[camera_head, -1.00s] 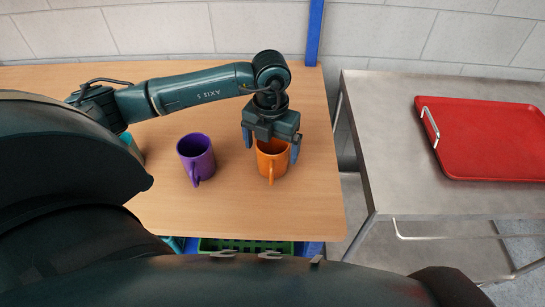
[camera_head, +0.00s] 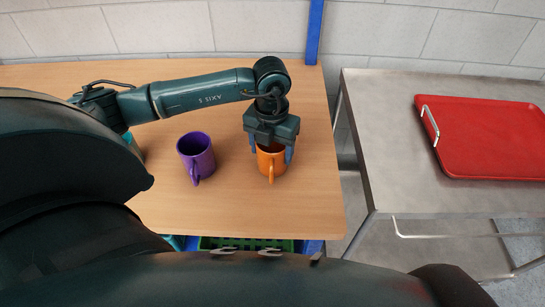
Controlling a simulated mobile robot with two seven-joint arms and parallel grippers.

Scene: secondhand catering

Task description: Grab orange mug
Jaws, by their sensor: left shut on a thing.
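The orange mug (camera_head: 271,163) stands upright near the right end of the wooden table (camera_head: 233,200), its handle pointing toward me. My left gripper (camera_head: 271,155) comes down over it from above, with one blue finger on each side. It is shut on the mug, and the gripper body hides part of the far rim. The mug appears to rest on the tabletop. My right gripper is not in view.
A purple mug (camera_head: 197,157) stands left of the orange one. A teal item is mostly hidden behind my arm. A metal table (camera_head: 390,160) with a red tray (camera_head: 490,140) is at the right, across a gap. A green crate (camera_head: 245,243) is below the table.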

